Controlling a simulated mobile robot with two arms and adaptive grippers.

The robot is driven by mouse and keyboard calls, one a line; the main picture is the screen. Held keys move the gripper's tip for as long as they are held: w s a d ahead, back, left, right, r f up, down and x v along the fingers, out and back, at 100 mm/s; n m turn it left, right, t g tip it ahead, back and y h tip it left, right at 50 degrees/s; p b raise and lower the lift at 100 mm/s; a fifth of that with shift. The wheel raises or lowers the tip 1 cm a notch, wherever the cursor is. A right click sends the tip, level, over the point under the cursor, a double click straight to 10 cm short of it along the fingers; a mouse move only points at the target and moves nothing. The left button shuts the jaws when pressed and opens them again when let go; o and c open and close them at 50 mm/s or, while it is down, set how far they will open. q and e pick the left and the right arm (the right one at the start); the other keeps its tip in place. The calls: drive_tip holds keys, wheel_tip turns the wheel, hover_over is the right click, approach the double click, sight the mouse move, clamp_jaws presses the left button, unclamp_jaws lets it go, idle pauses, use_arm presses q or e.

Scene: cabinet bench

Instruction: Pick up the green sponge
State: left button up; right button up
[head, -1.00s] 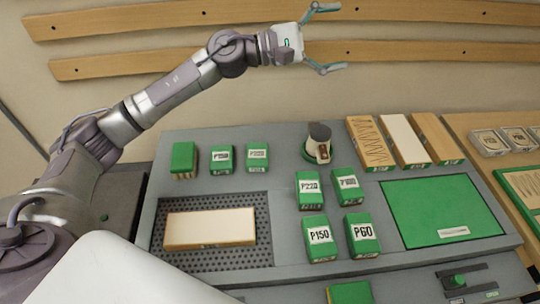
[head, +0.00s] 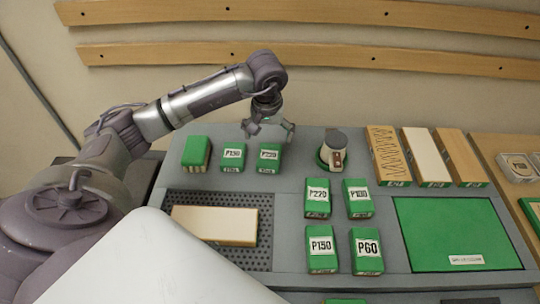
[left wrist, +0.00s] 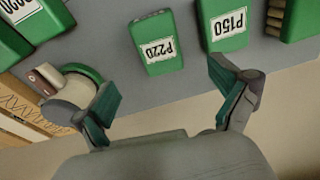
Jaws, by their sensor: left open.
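Several green blocks with white grit labels sit on the grey bench; I cannot tell which one the task calls the green sponge. In the back row are a P220 block (head: 269,157), a P150 block (head: 233,156) and an unlabelled green block with a ridged tan side (head: 196,153). My left gripper (head: 270,128) is open and empty, above the bench's back edge just behind the P220 block. In the left wrist view the P220 block (left wrist: 157,43) and the P150 block (left wrist: 224,23) lie beyond the open fingers (left wrist: 170,97). My right gripper is out of view.
More labelled green blocks (head: 318,197) stand mid-bench. A round sander-like tool (head: 334,148) stands right of the gripper. A pale block (head: 214,225) lies on a perforated plate. Wooden boards (head: 424,156) and a green mat (head: 452,234) are at right. Wall rails (head: 300,57) run behind.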

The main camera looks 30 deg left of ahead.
sight(269, 154)
use_arm(q)
drive_tip(key=f, duration=0.3)
drive_tip(key=shift+w, duration=0.25)
wheel_tip(269, 154, down, 4)
drive_tip(key=shift+w+a+f+p, duration=0.1)
drive_tip(key=shift+p, duration=1.15)
drive_tip(key=shift+w+a+f, duration=0.1)
drive_tip(key=shift+f, duration=0.5)
drive_tip(key=c, duration=1.1)
drive_tip(key=shift+r, duration=0.1)
drive_tip(key=shift+r+b, duration=0.3)
drive_tip(key=shift+r, duration=0.25)
wheel_tip(269, 154, up, 3)
drive_tip(key=shift+w+f+b, duration=0.1)
drive_tip(key=shift+f+b, duration=0.05)
drive_tip(key=shift+b, duration=0.5)
drive_tip(key=s+d+r+b, duration=0.2)
drive_tip(key=d+r, duration=0.5)
drive_tip(key=d, duration=0.4)
drive_tip(key=shift+d+b, duration=0.3)
drive_tip(key=shift+b, duration=0.2)
